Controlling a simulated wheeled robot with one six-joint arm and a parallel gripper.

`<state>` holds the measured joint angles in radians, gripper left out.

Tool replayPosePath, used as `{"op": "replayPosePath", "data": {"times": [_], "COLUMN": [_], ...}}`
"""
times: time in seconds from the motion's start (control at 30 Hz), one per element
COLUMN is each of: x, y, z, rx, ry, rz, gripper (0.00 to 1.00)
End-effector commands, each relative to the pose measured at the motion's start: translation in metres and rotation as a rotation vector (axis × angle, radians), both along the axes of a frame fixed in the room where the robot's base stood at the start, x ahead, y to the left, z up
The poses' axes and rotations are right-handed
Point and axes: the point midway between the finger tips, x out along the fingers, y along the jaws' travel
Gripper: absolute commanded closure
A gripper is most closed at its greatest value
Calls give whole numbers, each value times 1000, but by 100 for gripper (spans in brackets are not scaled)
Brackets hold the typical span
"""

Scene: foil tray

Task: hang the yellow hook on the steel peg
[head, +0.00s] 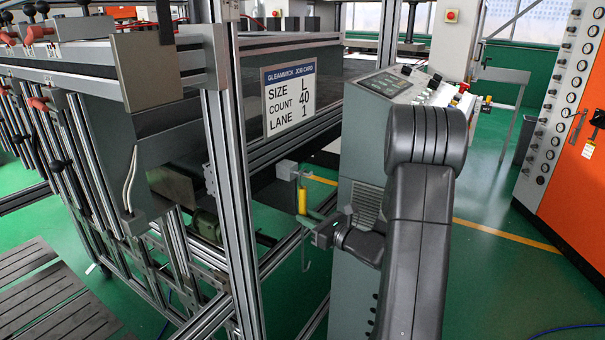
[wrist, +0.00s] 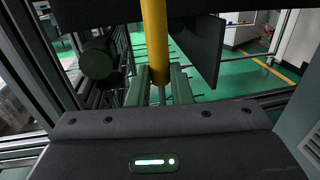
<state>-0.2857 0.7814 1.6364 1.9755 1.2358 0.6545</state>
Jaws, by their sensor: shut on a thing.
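The yellow hook (head: 302,201) is upright in the head view, with a thin bent upper end and a thin grey hook below. Its yellow shaft (wrist: 155,40) also shows in the wrist view, running down between the green fingers. My gripper (head: 308,218) is shut on it, and its fingers (wrist: 158,75) flank the shaft in the wrist view. A small grey block (head: 287,170) on the frame is just above and left of the shaft. The hook's upper end is close to this block. The steel peg is too small to make out, and I cannot tell whether the hook touches it.
Aluminium frame posts (head: 232,200) stand close to the left of the hook. A job card (head: 289,98) is fixed above. A grey control cabinet (head: 360,180) stands behind my arm. A dark plate (wrist: 205,45) is right of the shaft in the wrist view.

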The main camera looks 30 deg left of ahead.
Motion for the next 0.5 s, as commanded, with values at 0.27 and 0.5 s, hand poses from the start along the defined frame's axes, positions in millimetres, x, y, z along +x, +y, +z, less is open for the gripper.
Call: {"op": "replayPosePath", "data": {"times": [0.27,0.5], "x": [0,0], "y": [0,-4], "z": [0,0], "rx": [0,0], "ry": [0,0], "rz": [0,-2], "gripper": [55,55]}}
